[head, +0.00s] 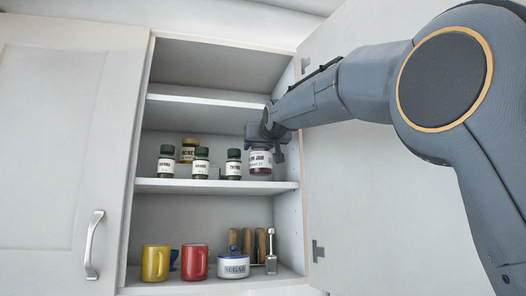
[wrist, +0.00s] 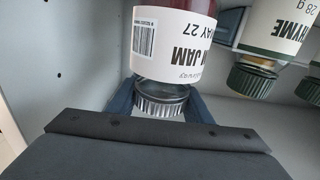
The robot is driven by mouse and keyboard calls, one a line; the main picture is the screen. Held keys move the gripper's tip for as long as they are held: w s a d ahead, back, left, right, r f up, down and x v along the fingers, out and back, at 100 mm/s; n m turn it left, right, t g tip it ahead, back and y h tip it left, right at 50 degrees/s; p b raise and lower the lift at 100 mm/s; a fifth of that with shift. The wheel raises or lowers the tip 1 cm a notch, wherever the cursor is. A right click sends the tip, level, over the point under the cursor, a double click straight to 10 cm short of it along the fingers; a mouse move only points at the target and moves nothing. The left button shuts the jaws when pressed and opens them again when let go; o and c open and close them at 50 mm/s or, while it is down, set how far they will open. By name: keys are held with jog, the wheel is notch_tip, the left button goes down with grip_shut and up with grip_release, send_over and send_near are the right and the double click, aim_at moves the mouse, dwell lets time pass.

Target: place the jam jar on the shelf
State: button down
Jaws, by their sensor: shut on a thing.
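The jam jar (head: 260,162) has a white label and dark red contents. It is at the right end of the middle shelf (head: 220,185) in the open cabinet, right of the spice jars. My gripper (head: 268,139) is shut on the jar near its lid. In the wrist view the jar (wrist: 178,45) appears upside down, with its silver lid (wrist: 162,102) between the fingers (wrist: 160,108). The jar's base is at about shelf height; I cannot tell whether it touches the shelf.
Thyme (head: 233,164) stands just left of the jam jar, with two more spice jars and a honey jar (head: 189,149) further left. Below are a yellow mug (head: 155,263), a red mug (head: 195,262) and a sugar pot (head: 233,266). The top shelf (head: 215,101) is empty. The open door (head: 365,200) is at right.

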jog(key=shift+s+f, duration=0.1)
jog(key=shift+f, duration=0.4)
jog(key=shift+w+d+f+p, duration=0.15)
jog(key=shift+w+f+p, duration=0.1)
jog(key=shift+f+p, duration=0.35)
jog(key=shift+f, duration=0.15)
jog(key=c, duration=0.9)
grip_release()
